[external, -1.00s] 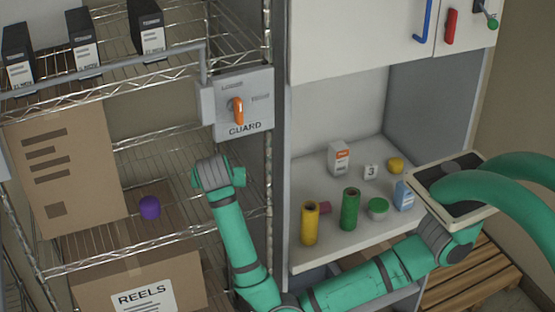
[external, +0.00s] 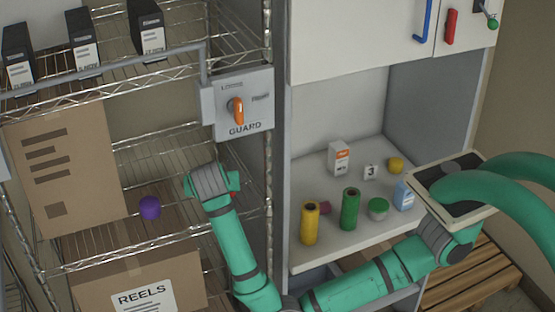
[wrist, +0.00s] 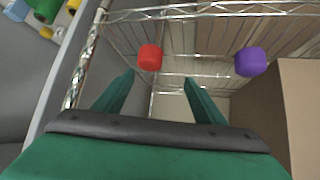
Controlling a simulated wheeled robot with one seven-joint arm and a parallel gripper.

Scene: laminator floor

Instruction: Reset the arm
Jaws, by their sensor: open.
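In the wrist view my gripper (wrist: 158,82) shows two green fingers spread apart with nothing between them. A red block (wrist: 150,58) lies on the wire shelf beyond the fingertips, nearer the left finger. A purple block (wrist: 250,61) lies farther right. In the external view my arm reaches up in front of the wire shelf, and its wrist hides the fingers. A sliver of red shows just right of the wrist there. The purple block (external: 149,207) is left of the wrist, apart from it.
A guard switch box (external: 240,106) with an orange handle hangs above the wrist. Cardboard boxes stand on the left shelves, one labelled REELS (external: 140,285). The white cabinet shelf (external: 345,245) on the right holds a yellow roll (external: 309,223), a green roll (external: 350,209) and other small items.

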